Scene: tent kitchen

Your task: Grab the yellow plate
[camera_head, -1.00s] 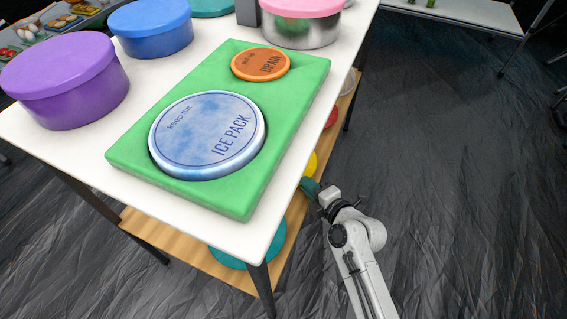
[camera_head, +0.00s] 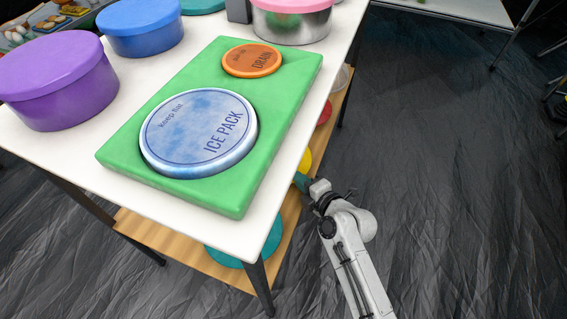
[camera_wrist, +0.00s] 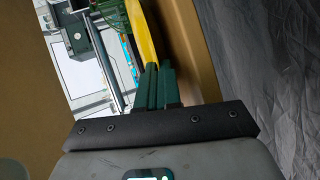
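The yellow plate (camera_head: 305,160) shows in the head view as a small sliver on the wooden lower shelf, mostly hidden under the white table top. In the wrist view the yellow plate (camera_wrist: 143,35) is seen edge-on as a narrow curved band running up from the fingertips. My gripper (camera_head: 300,181) is at the table's right side, beside the plate. In the wrist view the dark green fingers of my gripper (camera_wrist: 158,68) are close together, with the plate's edge between their tips. They look shut on it, though the contact is partly hidden.
The white table top (camera_head: 215,232) overhangs the wooden shelf (camera_head: 190,257), which also holds teal (camera_head: 228,256) and red (camera_head: 325,112) items. A green board (camera_head: 235,200) with an ice pack lies on top. A dark table leg (camera_head: 262,288) stands at the near corner. The floor to the right is clear.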

